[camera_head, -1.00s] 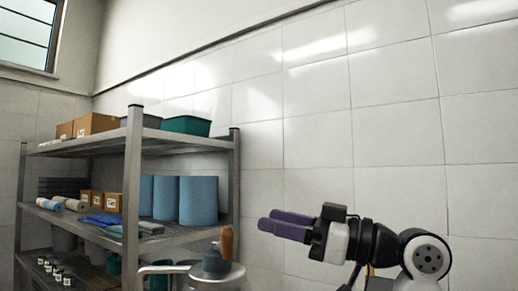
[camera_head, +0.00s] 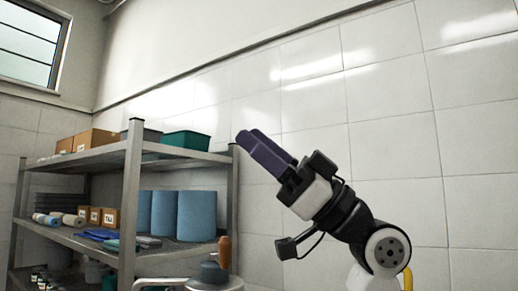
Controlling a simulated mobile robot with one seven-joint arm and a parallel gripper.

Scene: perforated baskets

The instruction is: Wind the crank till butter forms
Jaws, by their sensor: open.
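A metal churn (camera_head: 214,282) shows at the bottom edge, its lower body out of frame. Its crank has an upright orange-brown wooden handle (camera_head: 224,252), which stands on the dark grey part (camera_head: 211,272) on top of the churn. My gripper (camera_head: 250,141) is to the right of and well above the handle, apart from it. It is open, with purple fingers pointing up and left, and nothing shows between them. Whether butter is inside the churn is hidden.
A metal shelf rack (camera_head: 132,200) stands at the left behind the churn, with blue rolls (camera_head: 197,215), cardboard boxes (camera_head: 95,136) and a green bin (camera_head: 186,141). A white tiled wall (camera_head: 390,110) fills the back. The space around my gripper looks clear.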

